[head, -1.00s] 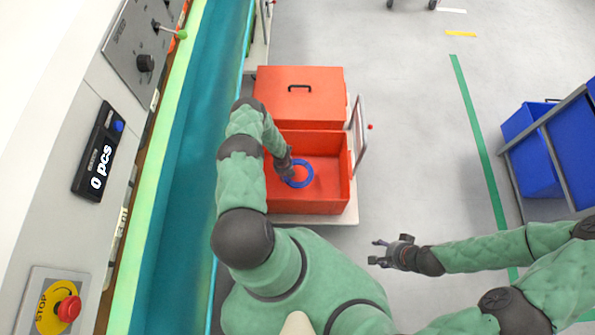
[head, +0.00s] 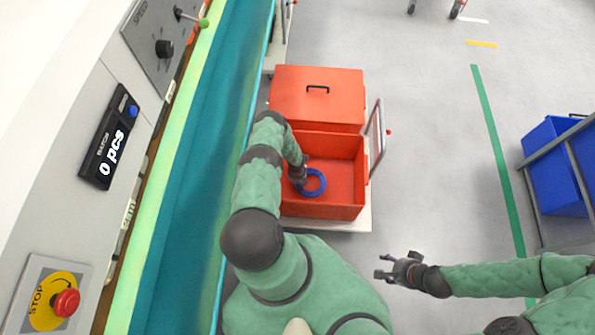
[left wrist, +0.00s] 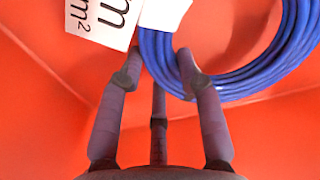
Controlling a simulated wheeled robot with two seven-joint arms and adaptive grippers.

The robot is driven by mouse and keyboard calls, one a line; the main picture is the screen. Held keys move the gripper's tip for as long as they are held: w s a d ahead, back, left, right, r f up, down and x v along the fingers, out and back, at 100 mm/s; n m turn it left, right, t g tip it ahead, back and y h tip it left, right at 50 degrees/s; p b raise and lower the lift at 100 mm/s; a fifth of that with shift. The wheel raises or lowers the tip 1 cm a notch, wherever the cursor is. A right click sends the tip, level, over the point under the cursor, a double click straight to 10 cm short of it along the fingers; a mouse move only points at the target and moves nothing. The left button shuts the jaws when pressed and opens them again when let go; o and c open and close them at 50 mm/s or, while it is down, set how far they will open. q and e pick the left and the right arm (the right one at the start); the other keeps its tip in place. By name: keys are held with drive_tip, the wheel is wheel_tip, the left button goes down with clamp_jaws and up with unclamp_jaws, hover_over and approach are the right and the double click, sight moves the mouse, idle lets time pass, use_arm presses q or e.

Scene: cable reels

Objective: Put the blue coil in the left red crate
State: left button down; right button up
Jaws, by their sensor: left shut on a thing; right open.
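The blue coil (head: 321,190) is a ring of blue cable inside the outline of the open red crate (head: 346,206). In the left wrist view the coil (left wrist: 236,81) carries a white printed label (left wrist: 103,20), with red crate walls behind it. My left gripper (head: 300,183) reaches down into the crate from the back left and is shut on the coil's left side. Its fingers (left wrist: 165,60) meet the ring beside the label. I cannot tell whether the coil touches the crate floor. My right gripper (head: 383,267) is open and empty, outside the crate at lower right.
A red crate with a closed lid (head: 318,105) and black handle stands behind the open one. A cart handle (head: 375,138) rises at their right. The teal conveyor (head: 205,150) runs along the left.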

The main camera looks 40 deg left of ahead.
use_arm(q)
wheel_tip(320, 180, down, 2)
drive_tip(key=shift+f+b, duration=0.2)
drive_tip(key=shift+b, duration=0.35)
drive_tip(key=shift+f, duration=0.1)
drive_tip(key=c, duration=0.8)
unclamp_jaws()
